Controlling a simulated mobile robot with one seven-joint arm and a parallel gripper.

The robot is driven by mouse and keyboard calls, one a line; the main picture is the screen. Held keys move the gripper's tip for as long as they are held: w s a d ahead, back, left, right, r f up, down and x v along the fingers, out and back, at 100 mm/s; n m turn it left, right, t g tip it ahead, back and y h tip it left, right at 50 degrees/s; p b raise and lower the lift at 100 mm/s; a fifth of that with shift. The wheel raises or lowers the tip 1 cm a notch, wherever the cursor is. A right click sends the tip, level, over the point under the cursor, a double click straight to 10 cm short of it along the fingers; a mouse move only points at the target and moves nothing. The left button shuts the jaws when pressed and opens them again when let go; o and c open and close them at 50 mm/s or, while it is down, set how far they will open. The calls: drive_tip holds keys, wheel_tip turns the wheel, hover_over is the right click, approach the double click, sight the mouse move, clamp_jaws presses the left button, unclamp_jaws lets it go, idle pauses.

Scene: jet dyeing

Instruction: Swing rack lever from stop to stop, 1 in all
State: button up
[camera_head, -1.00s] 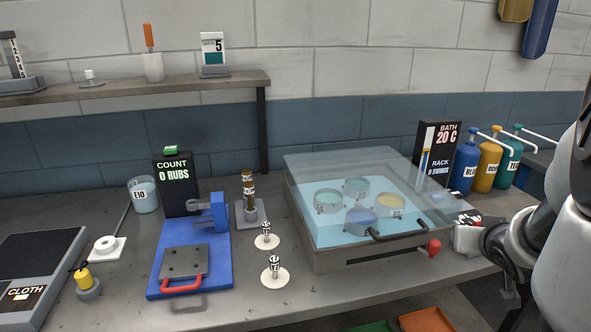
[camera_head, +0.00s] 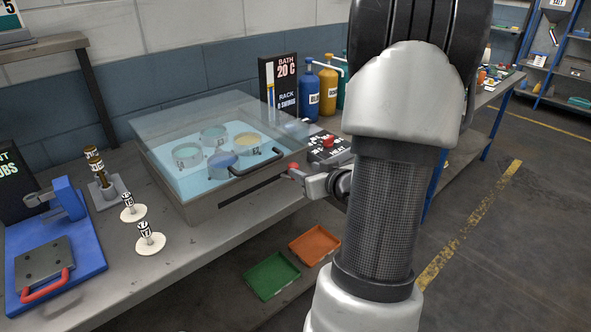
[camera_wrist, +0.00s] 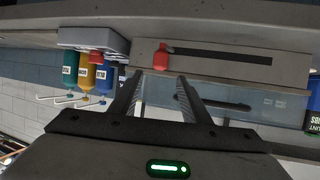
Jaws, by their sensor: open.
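The rack lever has a red knob (camera_head: 293,169) at the right end of a dark slot (camera_head: 252,189) in the front of the dyeing bath (camera_head: 190,212). The knob also shows in the wrist view (camera_wrist: 161,57), at the left end of the slot there. My gripper (camera_head: 308,178) is close to the knob on its right in the head view. In the wrist view my gripper (camera_wrist: 160,78) is open, with the knob just beyond and between the fingertips. Whether a finger touches it I cannot tell. The display (camera_head: 280,85) reads bath 20 C and rack 0 swings.
A bath handle (camera_head: 256,164) sits just above the slot. A control box (camera_head: 328,148) with red buttons stands right of the bath, near my gripper. Dye bottles (camera_head: 308,92) stand behind. Green (camera_head: 272,276) and orange (camera_head: 315,245) trays lie below the bench edge.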

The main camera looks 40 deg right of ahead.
sight(296, 167)
drive_tip(key=x, duration=0.7)
drive_tip(key=shift+w+d+f+b, duration=0.1)
drive_tip(key=shift+w+f+b, duration=0.1)
drive_tip(key=shift+b, duration=0.15)
clamp_jaws()
